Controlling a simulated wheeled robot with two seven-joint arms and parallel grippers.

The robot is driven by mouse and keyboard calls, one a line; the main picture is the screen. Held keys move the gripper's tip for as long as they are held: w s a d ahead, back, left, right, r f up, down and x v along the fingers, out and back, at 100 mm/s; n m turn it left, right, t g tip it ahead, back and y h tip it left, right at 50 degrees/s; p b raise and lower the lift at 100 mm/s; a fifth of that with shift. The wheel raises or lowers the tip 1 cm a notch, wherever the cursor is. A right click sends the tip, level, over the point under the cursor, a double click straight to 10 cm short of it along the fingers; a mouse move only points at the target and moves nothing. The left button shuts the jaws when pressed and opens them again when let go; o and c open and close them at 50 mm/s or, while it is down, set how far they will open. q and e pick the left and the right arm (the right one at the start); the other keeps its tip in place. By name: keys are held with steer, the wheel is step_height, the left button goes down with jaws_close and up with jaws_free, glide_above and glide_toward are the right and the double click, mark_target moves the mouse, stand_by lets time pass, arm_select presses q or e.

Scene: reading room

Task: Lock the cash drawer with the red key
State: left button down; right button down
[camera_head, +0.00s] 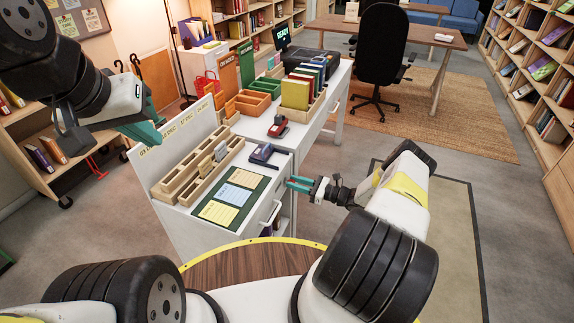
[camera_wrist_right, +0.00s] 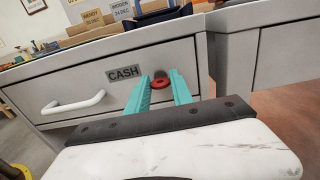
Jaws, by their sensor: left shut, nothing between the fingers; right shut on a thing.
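The cash drawer (camera_wrist_right: 60,82) has a grey-white front with a CASH label (camera_wrist_right: 124,73) and a white handle (camera_wrist_right: 73,103). It appears closed flush in the desk. My right gripper (camera_wrist_right: 162,80) is shut on the red key, at the drawer front right of the label. The key's round red head (camera_wrist_right: 161,84) shows between the teal fingertips; its shaft and the keyhole are hidden. In the head view the right gripper (camera_head: 300,184) reaches the desk front from the right, and the key is not distinguishable. My left gripper (camera_head: 146,131) is shut and empty, raised left of the desk.
The desk top holds a wooden card tray (camera_head: 200,172), a blue stapler-like item (camera_head: 262,153) and a mat with coloured sheets (camera_head: 230,196). A wooden round top with a yellow rim (camera_head: 245,262) is close in front. Open floor lies to the right.

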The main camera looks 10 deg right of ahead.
stand_by(0.3)
steer(key=shift+s+a+f+n, duration=0.1)
steer(key=shift+n, duration=4.35)
steer(key=shift+s+f+n, duration=0.1)
steer(key=shift+n, duration=4.35)
steer(key=c, duration=1.1)
jaws_free()
steer(key=shift+v, duration=3.9)
